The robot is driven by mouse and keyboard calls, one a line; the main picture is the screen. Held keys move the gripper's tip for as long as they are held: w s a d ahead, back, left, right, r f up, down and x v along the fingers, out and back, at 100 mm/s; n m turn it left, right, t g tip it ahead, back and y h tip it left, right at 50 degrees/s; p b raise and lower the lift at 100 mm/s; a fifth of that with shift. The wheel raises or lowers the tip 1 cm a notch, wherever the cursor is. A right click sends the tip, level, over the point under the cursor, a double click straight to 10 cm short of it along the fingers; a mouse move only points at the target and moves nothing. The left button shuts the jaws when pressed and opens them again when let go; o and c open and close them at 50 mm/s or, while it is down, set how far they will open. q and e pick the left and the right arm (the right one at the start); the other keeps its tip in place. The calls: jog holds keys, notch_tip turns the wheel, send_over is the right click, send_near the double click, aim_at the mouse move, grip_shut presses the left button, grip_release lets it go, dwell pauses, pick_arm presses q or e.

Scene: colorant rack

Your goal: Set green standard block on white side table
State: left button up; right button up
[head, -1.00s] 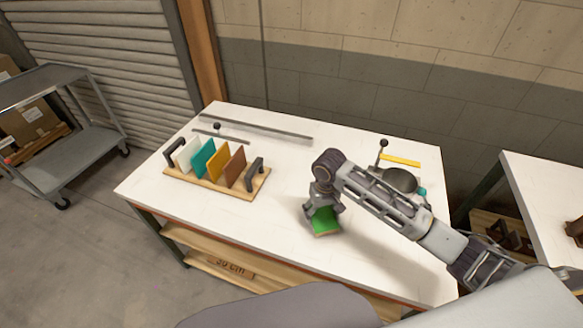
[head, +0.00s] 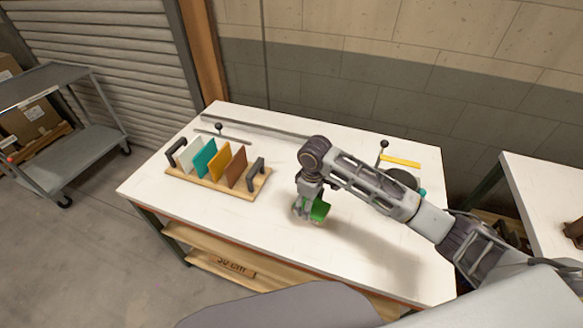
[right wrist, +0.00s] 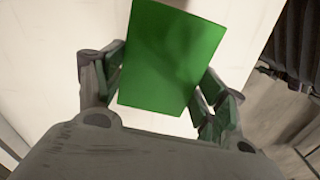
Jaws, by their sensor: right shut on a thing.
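The green standard block (head: 319,210) is a flat green plate held by my right gripper (head: 308,208) over the middle of the white table (head: 240,232). In the right wrist view the block (right wrist: 172,58) sits between the two fingers of the gripper (right wrist: 160,92), which are shut on it. A light surface shows behind it. Whether the block touches the tabletop or hangs just above it I cannot tell. Part of a second white table (head: 545,185) shows at the right edge. My left gripper is not in view.
A wooden rack (head: 215,184) with white, teal, yellow and brown plates and dark end handles stands on the table's left. A dark round object (head: 403,178) and a yellow strip (head: 400,161) lie at the back right. A grey cart (head: 75,140) stands far left.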

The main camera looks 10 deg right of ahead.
aim_at(292, 218)
jog(key=n, duration=0.1)
jog(key=a+r+n, duration=0.1)
jog(key=n, duration=0.1)
jog(key=w+r+n, duration=0.1)
jog(key=shift+w+a, duration=0.1)
jog(key=shift+a, duration=0.25)
jog(key=shift+w+a+r+n+p, duration=0.15)
jog(key=shift+r+n+p, duration=0.1)
jog(key=shift+n, duration=0.35)
jog(key=shift+w+a+r+n+p, duration=0.15)
jog(key=shift+r+n, duration=0.1)
jog(key=shift+n, duration=0.35)
jog(key=n, duration=0.1)
jog(key=a+r+n, duration=0.1)
jog(key=n, duration=0.1)
jog(key=shift+w+r, duration=0.15)
jog(key=shift+w, duration=0.1)
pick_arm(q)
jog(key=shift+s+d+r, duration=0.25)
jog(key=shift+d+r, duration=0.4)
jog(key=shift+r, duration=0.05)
pick_arm(e)
jog(key=shift+w+a+r+n, duration=0.15)
jog(key=shift+a+r+n, duration=0.15)
jog(key=shift+n, duration=0.6)
